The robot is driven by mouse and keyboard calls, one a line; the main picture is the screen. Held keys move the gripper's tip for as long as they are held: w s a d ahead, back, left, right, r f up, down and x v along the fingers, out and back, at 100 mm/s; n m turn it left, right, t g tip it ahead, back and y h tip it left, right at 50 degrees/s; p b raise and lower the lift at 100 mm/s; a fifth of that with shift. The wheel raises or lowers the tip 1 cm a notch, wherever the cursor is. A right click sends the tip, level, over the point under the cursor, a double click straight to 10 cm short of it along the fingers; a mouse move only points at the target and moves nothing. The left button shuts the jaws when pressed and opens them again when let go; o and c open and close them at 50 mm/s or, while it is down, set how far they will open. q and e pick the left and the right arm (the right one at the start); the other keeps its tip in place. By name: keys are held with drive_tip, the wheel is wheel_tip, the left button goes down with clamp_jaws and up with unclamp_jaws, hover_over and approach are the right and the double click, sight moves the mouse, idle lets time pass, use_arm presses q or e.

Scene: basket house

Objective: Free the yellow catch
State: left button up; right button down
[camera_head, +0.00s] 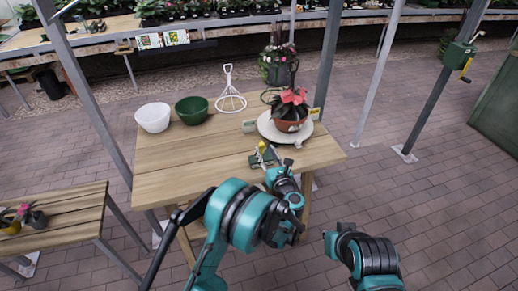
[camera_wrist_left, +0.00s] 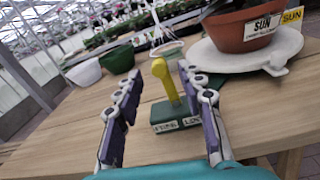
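The yellow catch (camera_wrist_left: 165,82) is a yellow lever with a rounded top, standing up from a small green block (camera_wrist_left: 175,114) and leaning slightly left in the wrist view. The block has two white labels on its front, too small to read surely. In the head view the catch (camera_head: 262,147) is a small yellow spot near the table's front edge. My left gripper (camera_wrist_left: 166,90) is open, its two fingers apart on either side of the catch, with no clear contact. The right arm shows at the lower right of the head view; its gripper cannot be made out.
A white round turntable (camera_head: 270,131) bears a terracotta pot (camera_head: 290,126) with a red-flowered plant, just behind the catch. The table's left front (camera_head: 185,175) is clear.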

sight(260, 142)
use_arm(q)
drive_tip(key=b+x, duration=0.1)
drive_tip(key=x, duration=0.5)
drive_tip(key=shift+w+a+b, duration=0.1)
drive_tip(key=shift+w+b, duration=0.15)
drive_tip(key=shift+b, duration=0.1)
drive_tip(key=shift+w+a, duration=0.1)
drive_tip(key=shift+w, duration=0.35)
clamp_jaws()
